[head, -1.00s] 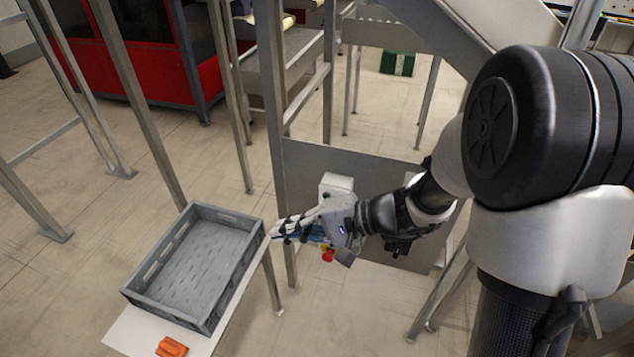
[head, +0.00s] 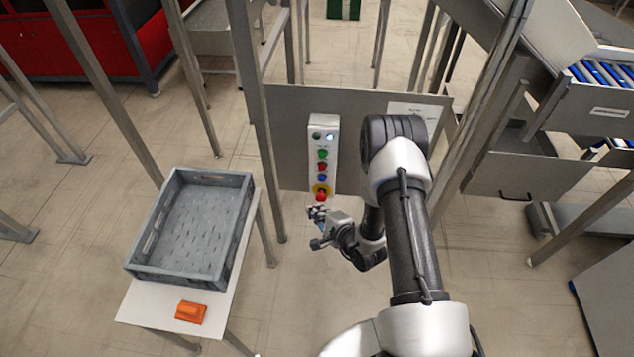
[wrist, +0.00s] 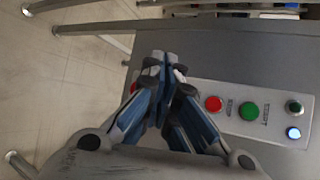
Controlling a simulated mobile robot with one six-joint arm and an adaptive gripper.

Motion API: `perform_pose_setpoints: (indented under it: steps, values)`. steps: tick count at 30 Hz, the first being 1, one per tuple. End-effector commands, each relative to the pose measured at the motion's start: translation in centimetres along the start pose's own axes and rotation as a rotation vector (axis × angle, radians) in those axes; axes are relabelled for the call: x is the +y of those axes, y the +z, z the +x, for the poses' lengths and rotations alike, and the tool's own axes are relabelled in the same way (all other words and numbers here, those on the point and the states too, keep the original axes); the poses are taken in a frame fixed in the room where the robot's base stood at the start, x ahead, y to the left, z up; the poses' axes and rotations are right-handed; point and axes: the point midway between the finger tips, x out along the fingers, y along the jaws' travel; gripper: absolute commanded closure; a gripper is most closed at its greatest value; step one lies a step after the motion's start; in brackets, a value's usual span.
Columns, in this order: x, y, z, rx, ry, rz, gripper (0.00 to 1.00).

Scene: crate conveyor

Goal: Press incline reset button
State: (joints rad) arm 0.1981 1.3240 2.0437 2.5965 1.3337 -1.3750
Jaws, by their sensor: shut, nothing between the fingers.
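A white upright button panel (head: 332,150) is fixed to a grey metal plate. From the top it carries a dark green button (head: 316,135) beside a lit blue-white one (head: 330,136), then a green (head: 322,154), a red (head: 322,166) and a blue button (head: 321,177). A red mushroom button (head: 320,196) on yellow is at the bottom. Labels are too small to read, so I cannot tell which is the incline reset. My gripper (head: 314,211) appears just below the panel in the head view, shut and empty. In the wrist view its fingers (wrist: 163,62) hide the panel's lower end.
A grey empty crate (head: 136,257) stands on a white table (head: 225,320) at the left, with an orange object (head: 191,312) in front of it. Metal posts stand beside the panel. A blue-roller conveyor (head: 600,75) is at the right. Floor below the panel is open.

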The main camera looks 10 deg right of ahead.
Motion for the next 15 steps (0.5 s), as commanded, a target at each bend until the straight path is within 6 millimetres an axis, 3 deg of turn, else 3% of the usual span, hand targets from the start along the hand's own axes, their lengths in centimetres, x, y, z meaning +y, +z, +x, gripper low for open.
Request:
perform_pose_setpoints:
  steps: [15]
  values:
    - [-0.04, -0.52, 0.40, 0.008, 0.000, 0.000, 1.00]
